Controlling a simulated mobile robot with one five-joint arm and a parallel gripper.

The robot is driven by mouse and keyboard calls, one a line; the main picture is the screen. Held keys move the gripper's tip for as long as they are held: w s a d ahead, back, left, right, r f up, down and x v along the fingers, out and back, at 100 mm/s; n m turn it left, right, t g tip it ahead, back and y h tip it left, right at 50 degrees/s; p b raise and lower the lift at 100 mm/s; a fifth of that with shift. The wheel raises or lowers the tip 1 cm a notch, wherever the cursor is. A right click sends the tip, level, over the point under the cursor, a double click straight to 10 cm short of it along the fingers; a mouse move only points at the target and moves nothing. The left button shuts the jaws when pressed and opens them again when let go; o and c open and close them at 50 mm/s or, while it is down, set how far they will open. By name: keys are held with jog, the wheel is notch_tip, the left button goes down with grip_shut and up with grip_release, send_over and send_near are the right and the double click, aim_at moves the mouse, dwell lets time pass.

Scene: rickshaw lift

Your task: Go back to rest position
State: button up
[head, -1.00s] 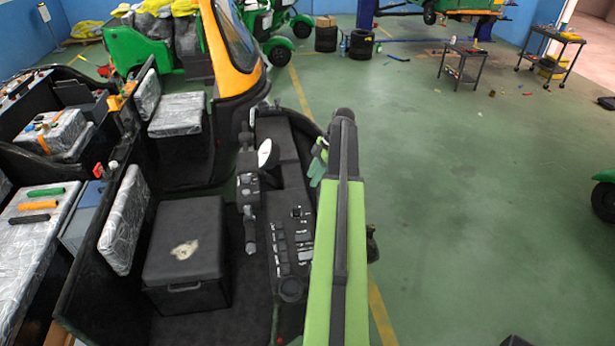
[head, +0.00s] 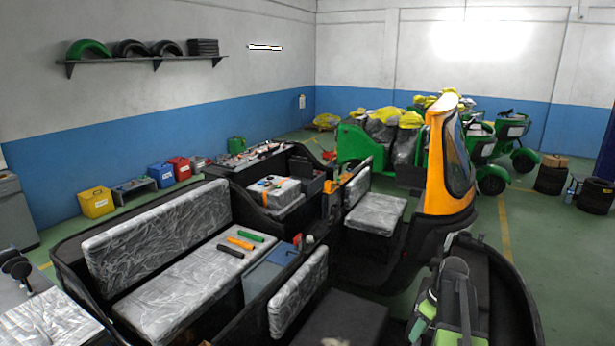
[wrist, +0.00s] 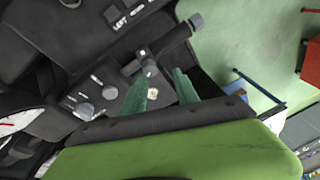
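My gripper shows in the wrist view (wrist: 163,80) as two green fingers with a gap between them. It is open, and I see nothing held in it. Behind the fingers is a black dashboard (wrist: 72,98) with knobs, a lever and a dial at the left edge. In the head view my green and black arm stands at the lower right, in front of the rickshaw's dark front end (head: 510,300). My fingertips cannot be made out clearly there.
The open rickshaw has wrapped seats (head: 160,240) with orange, green and black-handled tools on one. A second rickshaw with an orange front (head: 440,160) stands behind it. Coloured boxes (head: 96,202) line the left wall.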

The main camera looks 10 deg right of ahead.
jog(key=s+a+m+h, duration=0.2)
jog(key=a+m, duration=0.4)
jog(key=a, duration=2.4)
notch_tip(320, 180, down, 21)
jog(key=s+g+b, duration=0.1)
jog(key=s+b, duration=0.1)
jog(key=b, duration=1.8)
jog(key=shift+a+b, duration=0.3)
jog(key=shift+c, duration=0.2)
